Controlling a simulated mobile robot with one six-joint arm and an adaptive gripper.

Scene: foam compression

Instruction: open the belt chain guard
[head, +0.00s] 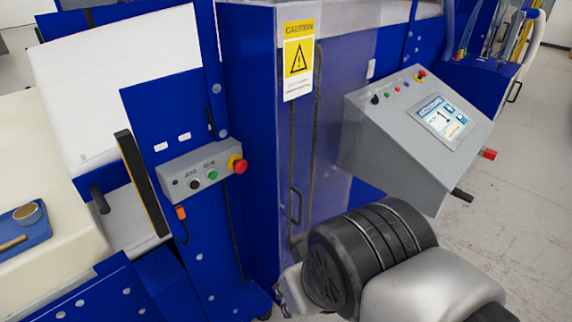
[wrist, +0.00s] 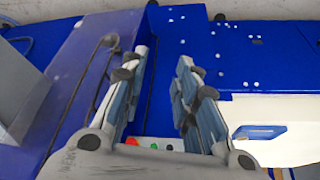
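The belt chain guard appears to be the clear panel (head: 345,130) on the blue machine, with a yellow and white caution label (head: 298,60) near its top. It looks closed. A thin dark handle (head: 296,206) shows low on its left part. In the wrist view the guard seems to be the purplish panel (wrist: 85,75) left of my fingers, with dark lines across it. My gripper (wrist: 163,85) is open and empty, its two fingers apart. In the head view my wrist hides most of the gripper and the guard's lower part; contact with the handle cannot be told.
A grey button box (head: 203,170) with a red stop button (head: 238,164) sits left of the guard. A grey console (head: 415,135) with a screen juts out at the right. A cream block (head: 50,165) bears a blue tray (head: 22,232). Free floor lies at far right.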

